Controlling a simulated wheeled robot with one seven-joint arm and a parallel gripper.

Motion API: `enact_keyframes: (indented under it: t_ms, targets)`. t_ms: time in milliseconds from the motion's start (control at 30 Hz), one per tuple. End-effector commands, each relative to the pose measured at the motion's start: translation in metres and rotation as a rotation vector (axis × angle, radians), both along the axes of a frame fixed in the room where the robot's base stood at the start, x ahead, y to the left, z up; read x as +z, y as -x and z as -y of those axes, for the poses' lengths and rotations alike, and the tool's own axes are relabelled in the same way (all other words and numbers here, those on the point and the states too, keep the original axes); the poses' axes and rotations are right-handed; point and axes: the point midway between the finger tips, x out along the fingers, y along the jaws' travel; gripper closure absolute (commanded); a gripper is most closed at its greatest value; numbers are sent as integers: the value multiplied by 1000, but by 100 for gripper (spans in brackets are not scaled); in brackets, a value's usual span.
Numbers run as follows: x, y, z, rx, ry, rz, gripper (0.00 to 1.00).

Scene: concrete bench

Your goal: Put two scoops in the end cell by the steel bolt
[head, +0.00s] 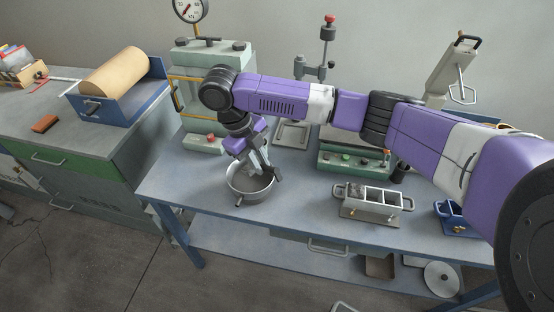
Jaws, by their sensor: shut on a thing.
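My gripper (262,172) points down over a round steel bowl (237,194) near the front left of the bench. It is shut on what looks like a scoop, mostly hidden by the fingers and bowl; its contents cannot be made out. Grey material shows inside the bowl. A grey steel mould (374,207) with a row of three cells stands to the right of the bowl. Its left cell looks darker inside; the other two look pale and empty. Small fittings show at its ends, too small to tell which is the steel bolt.
A blue mould (455,224) stands at the right, partly beside my arm. A green-grey machine (352,158) stands behind the grey mould, and a press with a gauge (189,10) at the back left. Bare bench top lies between bowl and grey mould.

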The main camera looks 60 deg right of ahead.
Motion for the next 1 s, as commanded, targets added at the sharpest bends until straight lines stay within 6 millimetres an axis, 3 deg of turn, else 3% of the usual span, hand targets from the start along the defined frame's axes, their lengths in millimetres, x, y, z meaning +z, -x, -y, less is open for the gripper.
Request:
enact_keyframes:
  t_ms: [700,1000]
  targets:
    - [10,26,-7,2,85,377,100]
    - [16,30,-8,2,100,436,100]
